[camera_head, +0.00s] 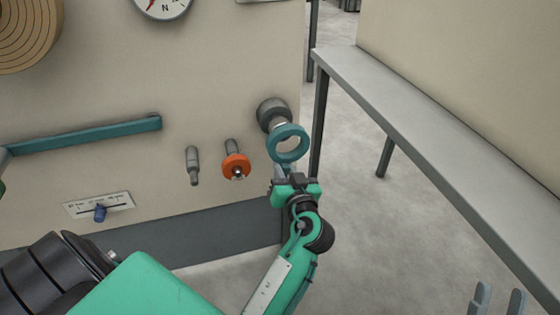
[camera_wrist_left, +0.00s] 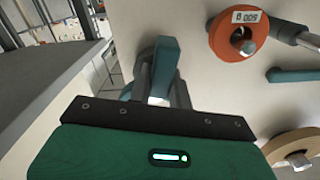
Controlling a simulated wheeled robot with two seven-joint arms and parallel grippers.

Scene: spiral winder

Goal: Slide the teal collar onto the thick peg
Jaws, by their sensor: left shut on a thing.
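The teal collar (camera_head: 275,141) is a ring held up by its lower edge in my left gripper (camera_head: 294,183), which is shut on it. The thick peg (camera_head: 270,111) is a dark, wide stub on the beige panel, just above and behind the collar in the head view. The collar's upper rim overlaps the peg's tip; I cannot tell whether they touch. In the left wrist view the collar (camera_wrist_left: 165,65) shows nearly edge-on, hiding much of what is behind it. My right gripper (camera_head: 499,300) is open and empty at the bottom right.
An orange collar (camera_head: 235,167) hangs on the middle peg, left of the thick peg. A thin bare peg (camera_head: 193,165) is further left. A teal bar (camera_head: 90,135) crosses the panel. A grey bench (camera_head: 430,150) stands right, with open floor between.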

